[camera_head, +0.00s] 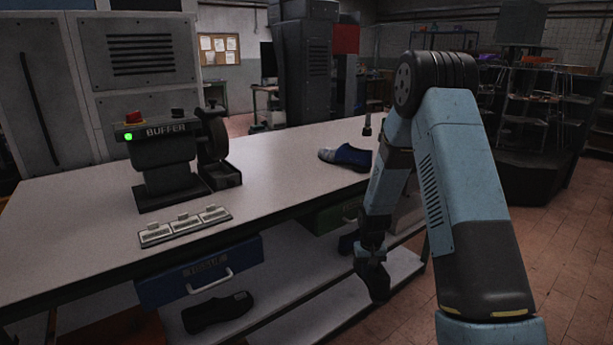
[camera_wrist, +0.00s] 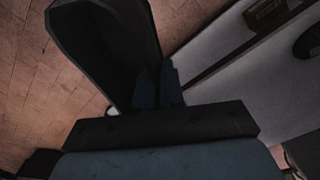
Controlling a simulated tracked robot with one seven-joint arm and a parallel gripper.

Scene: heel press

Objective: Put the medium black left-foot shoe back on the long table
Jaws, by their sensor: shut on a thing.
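My gripper (camera_head: 368,252) hangs low in front of the long table (camera_head: 290,150), below its top. It is shut on a black shoe (camera_head: 377,281), which hangs down beside the lower shelf. In the wrist view my gripper's fingers (camera_wrist: 158,88) pinch the wall of the black shoe (camera_wrist: 85,30), and its dark opening faces the camera. I cannot tell the shoe's size or which foot it fits.
On the table top stand a buffer machine (camera_head: 165,155), a row of small labelled plates (camera_head: 185,226) and a blue-grey shoe (camera_head: 347,156). Another black shoe (camera_head: 218,312) lies on the lower shelf (camera_head: 300,318). A blue drawer (camera_head: 200,272) hangs under the table. Much of the table top is clear.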

